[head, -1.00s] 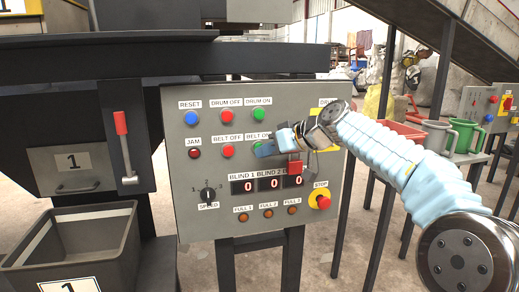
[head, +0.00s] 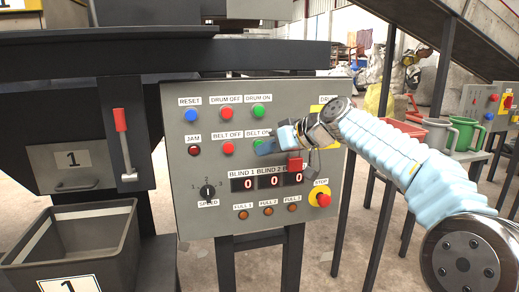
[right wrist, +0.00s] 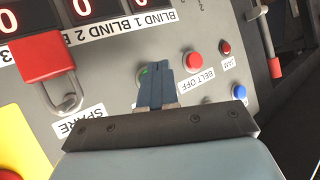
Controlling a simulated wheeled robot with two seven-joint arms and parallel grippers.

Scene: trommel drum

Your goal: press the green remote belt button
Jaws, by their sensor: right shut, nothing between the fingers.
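The grey control panel (head: 215,165) stands in front of me with rows of labelled buttons. The green button by the BELT ON label is covered by my right gripper in the head view. In the right wrist view a sliver of a green button (right wrist: 146,71) shows beside the fingertips, left of the red BELT OFF button (right wrist: 195,61). My right gripper (head: 262,147) is shut and empty, its dark blue fingers at the panel over that button; it also shows in the right wrist view (right wrist: 160,64). I cannot tell whether the tips touch it. My left gripper is not in view.
A red padlock (head: 295,164) hangs by the SPARE label, close under my right gripper. A red STOP button (head: 323,199) is at the lower right. A lever (head: 123,145) and a grey bin (head: 75,245) are at the left. Another panel (head: 478,102) stands at the far right.

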